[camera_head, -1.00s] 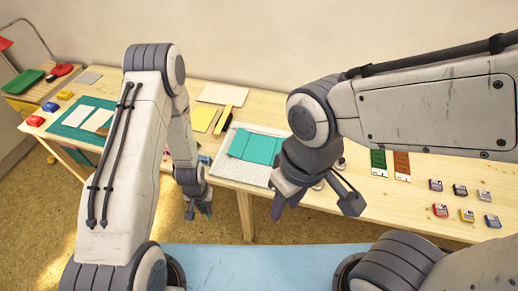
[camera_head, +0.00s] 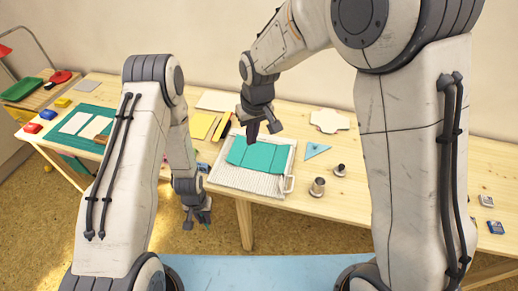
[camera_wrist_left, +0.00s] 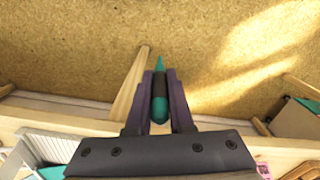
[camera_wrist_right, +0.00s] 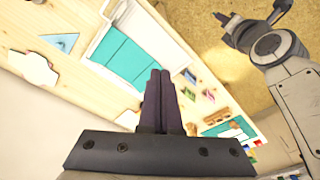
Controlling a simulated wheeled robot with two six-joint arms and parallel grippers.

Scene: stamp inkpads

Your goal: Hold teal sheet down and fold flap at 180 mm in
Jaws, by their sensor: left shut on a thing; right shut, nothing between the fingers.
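The teal sheet (camera_head: 262,157) lies on a pale gridded board (camera_head: 228,179) on the table, with lines dividing it into panels. It also shows in the right wrist view (camera_wrist_right: 122,57). My right gripper (camera_head: 252,138) is shut and empty, at the sheet's back left edge in the head view; I cannot tell whether it touches. Its closed fingers show in the right wrist view (camera_wrist_right: 160,75). My left gripper (camera_head: 203,220) is in front of the table edge, over the floor. It is shut on a teal and black pen-like tool (camera_wrist_left: 159,102), pointed end outward.
Yellow sheets (camera_head: 200,125) lie left of the board. A green mat (camera_head: 62,133) with pale sheets is at the far left.

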